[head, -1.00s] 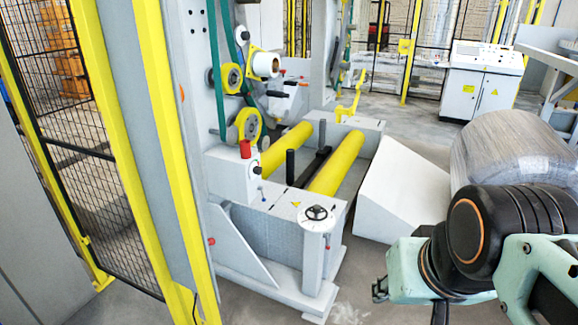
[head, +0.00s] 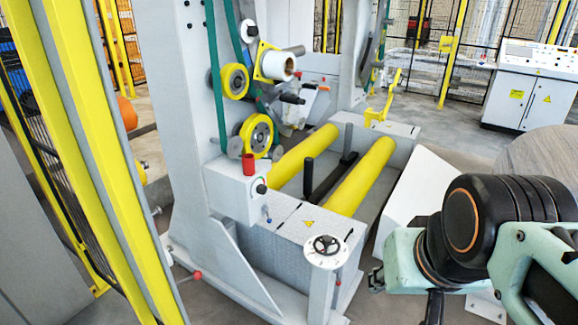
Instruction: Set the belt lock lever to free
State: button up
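The wrapping machine (head: 185,130) stands in the middle, with a green belt (head: 216,75) running down its upright past yellow wheels (head: 257,133). No part is readably labelled as the belt lock lever. A short lever with a red knob (head: 196,276) sticks out low on the machine's left side. My arm is at the lower right, apart from the machine. Some dark end parts of my gripper (head: 376,280) show at its left edge; its fingers are not clear.
A handwheel (head: 326,245) tops a post at the machine's front corner. Yellow rollers (head: 362,175) lie behind it. A yellow-edged post (head: 100,150) and mesh fence stand at left. A wrapped coil (head: 545,150) is at right, and a control cabinet (head: 530,90) is behind.

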aim_at(265, 208)
jog(key=i+l+u, duration=0.45)
jog(key=i+l, duration=0.8)
jog(key=i, duration=0.15)
